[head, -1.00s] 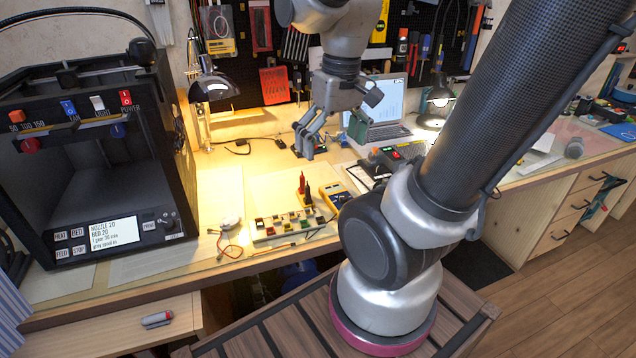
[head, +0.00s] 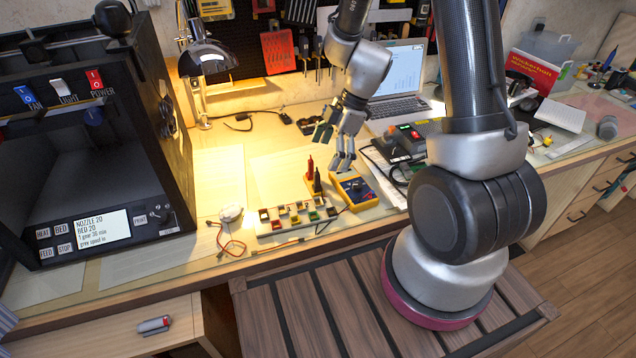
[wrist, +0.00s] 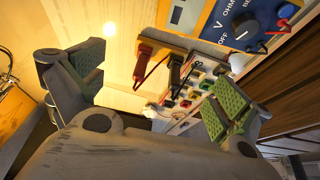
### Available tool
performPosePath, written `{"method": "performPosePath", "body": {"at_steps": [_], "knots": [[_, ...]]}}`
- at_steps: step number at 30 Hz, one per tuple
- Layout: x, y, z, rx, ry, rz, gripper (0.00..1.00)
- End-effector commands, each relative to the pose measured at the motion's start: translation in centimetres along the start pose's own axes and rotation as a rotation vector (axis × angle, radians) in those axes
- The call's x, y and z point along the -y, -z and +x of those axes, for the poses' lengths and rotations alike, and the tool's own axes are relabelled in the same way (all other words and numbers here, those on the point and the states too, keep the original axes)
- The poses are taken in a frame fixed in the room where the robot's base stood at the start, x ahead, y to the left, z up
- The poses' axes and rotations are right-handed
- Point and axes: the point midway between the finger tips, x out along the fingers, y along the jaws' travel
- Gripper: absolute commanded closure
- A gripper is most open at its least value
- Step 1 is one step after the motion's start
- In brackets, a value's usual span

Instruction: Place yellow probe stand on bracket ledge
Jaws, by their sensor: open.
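The yellow probe stand (head: 308,184) stands on the workbench with a red and a black probe upright in it. In the wrist view, the stand (wrist: 163,41) shows beyond my fingers, with the probes between the two green-padded fingertips. My gripper (head: 333,148) is open and empty, above and slightly right of the stand, apart from it. I cannot clearly make out the bracket ledge in either view.
A yellow multimeter (head: 355,190) lies just right of the stand. A block of coloured terminals (head: 297,217) with loose wires is in front. A laptop (head: 400,75) is behind; a black printer (head: 90,150) is at left.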

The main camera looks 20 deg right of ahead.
Motion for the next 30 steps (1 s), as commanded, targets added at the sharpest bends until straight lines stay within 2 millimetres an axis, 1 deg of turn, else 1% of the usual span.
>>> {"method": "performPosePath", "body": {"at_steps": [8,12,15,18,23,24,26,30], "knots": [[0.2,-0.1,3.5,0.001,0.005,-0.004,0.00],[0.2,-0.2,5.8,0.001,0.006,-0.004,0.00],[0.2,-0.1,7.0,0.001,0.005,-0.004,0.00],[0.1,-0.1,7.4,0.001,0.003,-0.005,0.00],[0.1,-0.1,7.4,0.001,0.002,-0.005,0.00],[0.1,-0.1,7.4,0.001,0.003,-0.005,0.04],[0.1,-0.1,7.4,0.001,0.003,-0.004,0.15],[0.1,-0.1,7.3,0.001,0.003,-0.004,0.40]]}}
